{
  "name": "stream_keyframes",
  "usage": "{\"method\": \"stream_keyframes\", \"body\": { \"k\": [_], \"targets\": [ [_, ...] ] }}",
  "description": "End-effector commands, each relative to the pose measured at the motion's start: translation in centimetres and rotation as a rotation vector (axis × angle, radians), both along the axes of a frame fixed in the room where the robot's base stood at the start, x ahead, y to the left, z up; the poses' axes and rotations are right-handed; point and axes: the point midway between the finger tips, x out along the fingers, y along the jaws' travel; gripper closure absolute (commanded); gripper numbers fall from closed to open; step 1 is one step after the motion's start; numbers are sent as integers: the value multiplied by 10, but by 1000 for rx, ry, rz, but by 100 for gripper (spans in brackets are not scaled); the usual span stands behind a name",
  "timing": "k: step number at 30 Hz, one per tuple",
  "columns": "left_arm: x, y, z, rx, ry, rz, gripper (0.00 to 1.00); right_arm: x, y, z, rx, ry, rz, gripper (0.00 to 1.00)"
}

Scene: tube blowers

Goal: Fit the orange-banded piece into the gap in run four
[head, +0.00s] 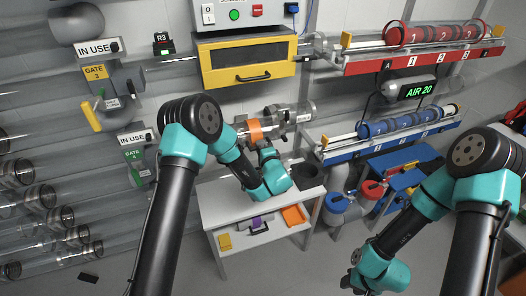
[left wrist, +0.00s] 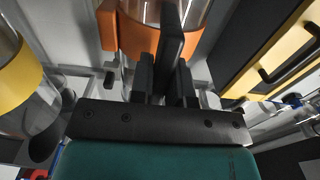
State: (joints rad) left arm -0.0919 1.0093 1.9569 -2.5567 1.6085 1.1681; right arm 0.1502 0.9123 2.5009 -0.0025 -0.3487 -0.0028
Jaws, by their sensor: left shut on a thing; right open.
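The orange-banded piece (head: 255,131) is a clear tube section with an orange band, raised above the white drawer table in the head view. My left gripper (head: 262,146) is shut on it; in the left wrist view the dark fingers stand against the orange band (left wrist: 133,32). Its far ends are partly hidden, and I cannot tell whether it touches any tube. The green GATE 4 tag (head: 134,154) hangs by the clear tubes at left, under an IN USE sign. The gap in run four is not clearly visible. My right gripper (head: 352,283) is low at the bottom right, empty and open.
A yellow cabinet (head: 246,62) hangs above the piece. A red rack (head: 425,60) and a blue rack (head: 395,137) hold banded carriers at right. Clear tubes fill the left.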

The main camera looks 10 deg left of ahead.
Motion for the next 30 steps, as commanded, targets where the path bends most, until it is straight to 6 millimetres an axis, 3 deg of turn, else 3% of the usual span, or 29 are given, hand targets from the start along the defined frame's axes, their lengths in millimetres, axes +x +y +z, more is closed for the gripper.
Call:
{"method": "stream_keyframes", "body": {
  "k": [30],
  "targets": [
    [67,40,1,2,-3,1,100,0,0,0,0,0,0,58]
  ]
}}
